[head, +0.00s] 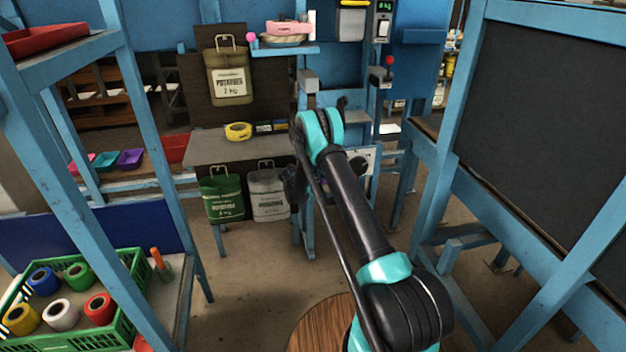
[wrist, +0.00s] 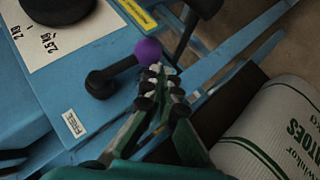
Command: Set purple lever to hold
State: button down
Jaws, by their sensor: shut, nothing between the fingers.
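The purple lever shows in the wrist view as a purple ball (wrist: 148,51) on a short black arm that runs down-left to a black pivot on a blue panel (wrist: 105,120). A white label reading FREE (wrist: 75,122) sits below-left of the pivot. No hold label is readable. My gripper (wrist: 160,76) is shut and empty, its fingertips just below-right of the purple ball. I cannot tell whether they touch it. In the head view my arm covers this lever, and my fingers cannot be made out.
A dial card with a black knob (wrist: 66,8) lies up-left of the lever; the card also shows in the head view (head: 370,155). A white sack (wrist: 270,135) hangs at the lower right; a green sack (head: 223,198) hangs nearby. A blackboard frame (head: 480,90) stands right.

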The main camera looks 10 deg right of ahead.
jog(key=shift+d+f, duration=0.45)
dwell(0.3)
